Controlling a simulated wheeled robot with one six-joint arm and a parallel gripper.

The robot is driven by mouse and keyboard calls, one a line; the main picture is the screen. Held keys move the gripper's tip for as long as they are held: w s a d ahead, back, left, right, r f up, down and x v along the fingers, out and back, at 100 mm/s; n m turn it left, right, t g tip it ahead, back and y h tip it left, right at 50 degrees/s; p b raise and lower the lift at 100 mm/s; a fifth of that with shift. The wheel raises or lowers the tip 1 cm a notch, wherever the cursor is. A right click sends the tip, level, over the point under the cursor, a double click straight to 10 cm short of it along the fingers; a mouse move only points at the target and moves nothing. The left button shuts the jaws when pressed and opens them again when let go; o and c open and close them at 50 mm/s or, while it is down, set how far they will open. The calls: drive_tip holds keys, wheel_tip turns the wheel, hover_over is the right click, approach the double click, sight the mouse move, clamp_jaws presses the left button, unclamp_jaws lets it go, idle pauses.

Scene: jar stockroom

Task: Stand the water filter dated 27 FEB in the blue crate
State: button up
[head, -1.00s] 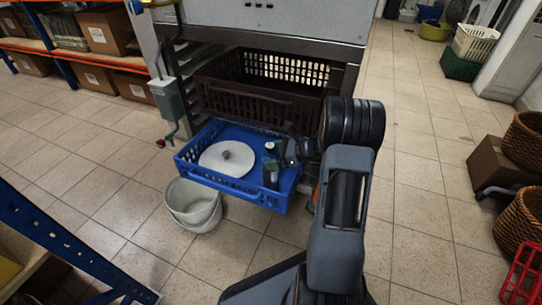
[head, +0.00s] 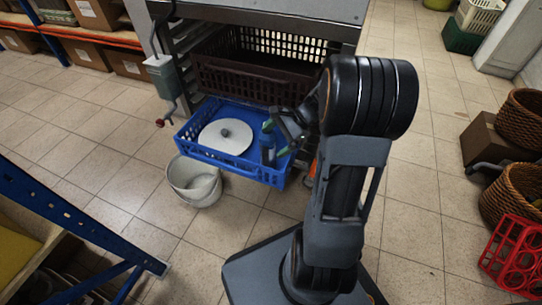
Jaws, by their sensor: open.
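The blue crate (head: 232,171) sticks out from the lower part of a rack, below a dark brown crate. A small dark upright object (head: 267,153) stands inside at its right end; it may be the water filter, but no date is readable. My gripper (head: 276,138) is over the crate's right end, close above or beside this object, with its green-tipped fingers apart. I cannot tell whether it touches the object. My arm hides part of the crate's right side.
A round white lid with a dark knob (head: 225,136) lies in the crate's left part. A dark brown crate (head: 235,80) sits above it. A white bucket (head: 194,183) stands on the floor in front. Blue shelving (head: 75,218) is at the lower left, wicker baskets (head: 510,190) at the right.

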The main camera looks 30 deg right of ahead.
drive_tip(key=s+a+r+n+h, duration=0.5)
drive_tip(key=s+a+n+h, duration=0.3)
drive_tip(key=n, duration=0.8)
drive_tip(key=shift+s+t+h, duration=0.3)
drive_tip(key=shift+s, duration=1.05)
drive_tip(key=shift+r, duration=0.1)
